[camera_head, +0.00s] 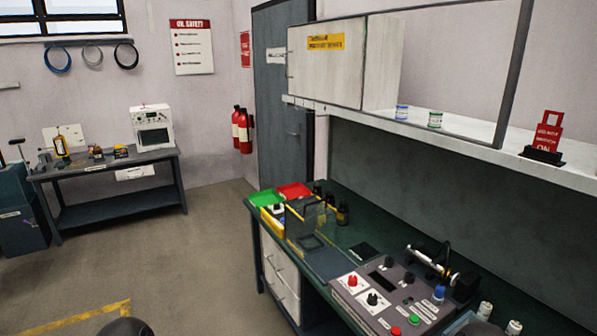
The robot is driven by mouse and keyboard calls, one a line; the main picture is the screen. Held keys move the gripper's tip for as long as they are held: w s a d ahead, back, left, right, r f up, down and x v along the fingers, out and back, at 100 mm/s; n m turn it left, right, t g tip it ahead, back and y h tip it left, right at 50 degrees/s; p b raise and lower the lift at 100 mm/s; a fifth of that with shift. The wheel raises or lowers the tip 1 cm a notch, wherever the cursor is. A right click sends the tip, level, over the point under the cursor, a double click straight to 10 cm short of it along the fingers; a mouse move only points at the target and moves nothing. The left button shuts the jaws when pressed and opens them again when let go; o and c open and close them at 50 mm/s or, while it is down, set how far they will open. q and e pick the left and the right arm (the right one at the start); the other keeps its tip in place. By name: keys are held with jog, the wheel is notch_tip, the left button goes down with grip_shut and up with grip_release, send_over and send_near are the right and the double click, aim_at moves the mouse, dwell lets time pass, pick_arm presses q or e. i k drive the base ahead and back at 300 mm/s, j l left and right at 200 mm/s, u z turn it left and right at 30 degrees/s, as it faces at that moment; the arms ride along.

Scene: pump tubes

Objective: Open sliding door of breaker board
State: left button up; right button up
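A wall cabinet at the upper right has a pale door panel (325,64) with a yellow label and a thin handle at its left edge. I cannot read the label, so I cannot tell for sure that this is the breaker board. Neither of my grippers is in view. A dark rounded shape at the bottom left edge may be part of my arm.
A workbench (365,230) below the cabinet carries a control panel (385,295), coloured trays (293,191) and bottles. A red lockout stand (545,138) sits on the shelf at right. Another table (110,165) with a white device stands at back left. The floor (170,260) between is clear.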

aim_at(326, 58)
jog(key=i+j, duration=0.45)
jog(key=i, duration=0.15)
jog(key=i+j, duration=0.9)
jog(key=i, duration=0.25)
